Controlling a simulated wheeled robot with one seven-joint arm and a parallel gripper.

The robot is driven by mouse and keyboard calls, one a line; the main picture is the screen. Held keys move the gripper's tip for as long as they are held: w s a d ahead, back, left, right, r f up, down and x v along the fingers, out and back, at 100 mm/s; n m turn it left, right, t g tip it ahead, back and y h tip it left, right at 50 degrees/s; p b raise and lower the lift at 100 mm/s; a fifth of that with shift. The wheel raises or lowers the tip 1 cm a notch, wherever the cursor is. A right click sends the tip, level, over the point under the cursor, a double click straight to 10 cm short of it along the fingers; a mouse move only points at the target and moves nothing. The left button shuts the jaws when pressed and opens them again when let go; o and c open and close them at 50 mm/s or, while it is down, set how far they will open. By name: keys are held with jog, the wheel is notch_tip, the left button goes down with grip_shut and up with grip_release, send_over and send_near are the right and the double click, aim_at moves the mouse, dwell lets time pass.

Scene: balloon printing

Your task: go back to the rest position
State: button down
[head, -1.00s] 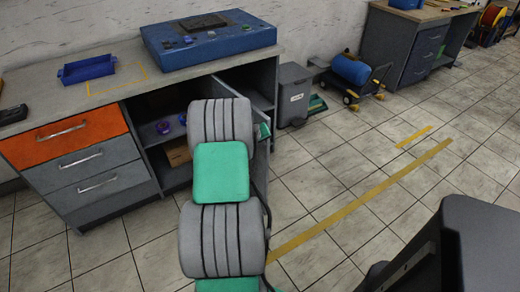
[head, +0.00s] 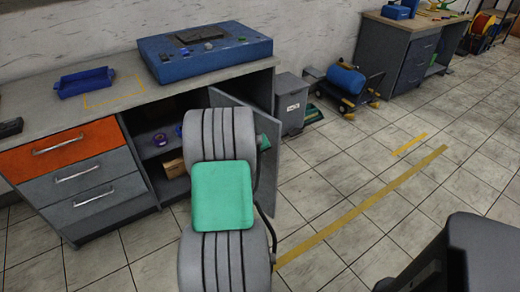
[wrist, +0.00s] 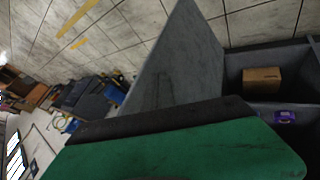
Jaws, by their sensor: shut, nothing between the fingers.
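My arm, grey with a green pad, rises in the middle of the head view in front of an open cabinet (head: 132,128). My gripper's fingers are hidden behind the arm in the head view and do not show in the wrist view. A green and dark part, probably mine, fills the lower wrist view. The cabinet's grey door (head: 267,165) stands open just behind and right of my arm; it also shows in the wrist view (wrist: 185,65).
A small box (wrist: 262,77) and a purple roll (wrist: 284,116) are in the cabinet. An orange drawer (head: 62,148) is shut at left. A blue machine (head: 205,53) and blue tray (head: 86,83) are on the worktop.

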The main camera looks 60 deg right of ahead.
jog(key=s+v, duration=0.1)
jog(key=v, duration=0.6)
jog(key=w+a+r+n+t+y+p, duration=0.2)
jog(key=w+a+r+p, duration=0.35)
jog(key=a, duration=0.75)
jog(key=w+a+r+n+t+y+p, duration=0.1)
jog(key=w+a+r+n+p, duration=0.1)
jog(key=w+a+r, duration=0.9)
jog(key=s+a+r+n+y+p, duration=0.1)
jog(key=s+a+p, duration=0.1)
jog(key=a, duration=0.7)
jog(key=s+a+r+n+y+p, duration=0.1)
jog(key=s+a, duration=0.3)
jog(key=a, duration=0.5)
jog(key=s+a+r+n+y+p, duration=0.2)
jog(key=s+a, duration=0.1)
jog(key=a, duration=0.6)
jog(key=shift+r+n+p, duration=0.3)
jog(key=shift+n, duration=0.1)
